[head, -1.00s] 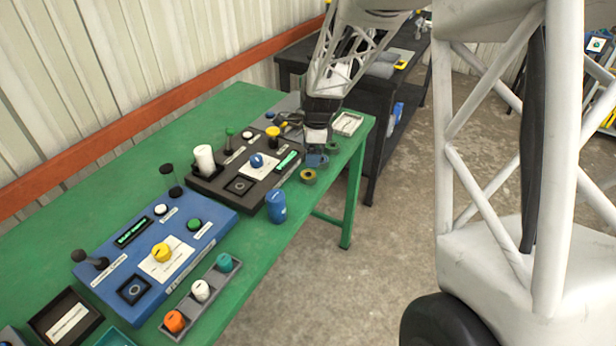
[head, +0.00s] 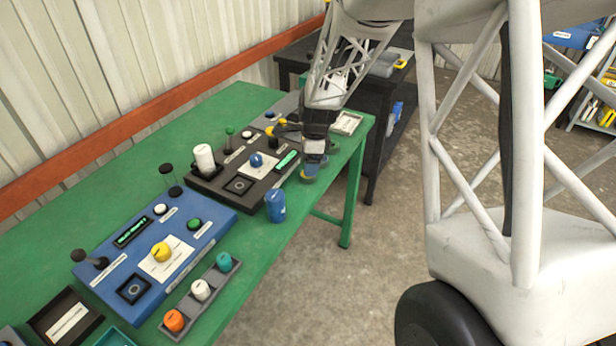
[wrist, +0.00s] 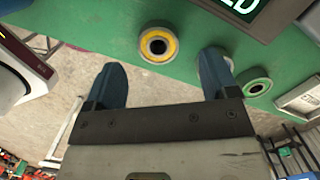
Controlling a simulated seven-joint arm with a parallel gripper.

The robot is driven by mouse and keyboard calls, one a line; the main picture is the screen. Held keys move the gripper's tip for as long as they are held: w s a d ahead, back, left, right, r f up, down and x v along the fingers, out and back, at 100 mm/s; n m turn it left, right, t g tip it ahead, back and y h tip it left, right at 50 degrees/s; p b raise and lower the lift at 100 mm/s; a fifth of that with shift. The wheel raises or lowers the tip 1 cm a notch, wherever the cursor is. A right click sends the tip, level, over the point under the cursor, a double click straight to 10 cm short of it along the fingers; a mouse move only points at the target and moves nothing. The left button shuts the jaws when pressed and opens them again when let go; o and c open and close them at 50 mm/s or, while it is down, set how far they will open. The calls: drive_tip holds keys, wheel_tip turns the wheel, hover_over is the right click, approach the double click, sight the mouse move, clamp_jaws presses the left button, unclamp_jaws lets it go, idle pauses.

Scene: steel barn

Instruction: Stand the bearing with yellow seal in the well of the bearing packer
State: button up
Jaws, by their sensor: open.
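The bearing with yellow seal (wrist: 147,46) lies flat on the green table in the wrist view, a ring with a dark centre. My gripper (wrist: 163,72) is open, its two blue fingers apart; the bearing shows just beyond the fingertips, between their lines. In the head view my gripper (head: 310,172) is low at the table's front edge, right of the black console, and mostly hides the bearing. I cannot read which is the bearing packer.
A green-sealed bearing (wrist: 246,84) lies close by the right finger. A grey tray (head: 212,290) holds coloured knobs. A pale tray (head: 347,123) lies behind my gripper. Bare table (head: 238,105) shows at the back.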

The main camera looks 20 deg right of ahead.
drive_tip(key=shift+s+a+f, duration=0.1)
drive_tip(key=shift+f, duration=1)
drive_tip(key=shift+a+f, duration=0.1)
drive_tip(key=shift+f, duration=0.95)
drive_tip(key=c, duration=1.1)
drive_tip(key=shift+c, duration=0.2)
drive_tip(key=shift+r, duration=0.15)
drive_tip(key=shift+r, duration=0.5)
drive_tip(key=shift+s+r, duration=0.2)
drive_tip(key=shift+r, duration=0.4)
drive_tip(key=shift+s+r, duration=0.15)
drive_tip(key=shift+r, duration=0.45)
drive_tip(key=s+r, duration=0.1)
drive_tip(key=s, duration=1.4)
drive_tip(key=shift+s+a+r, duration=0.15)
drive_tip(key=shift+a, duration=0.2)
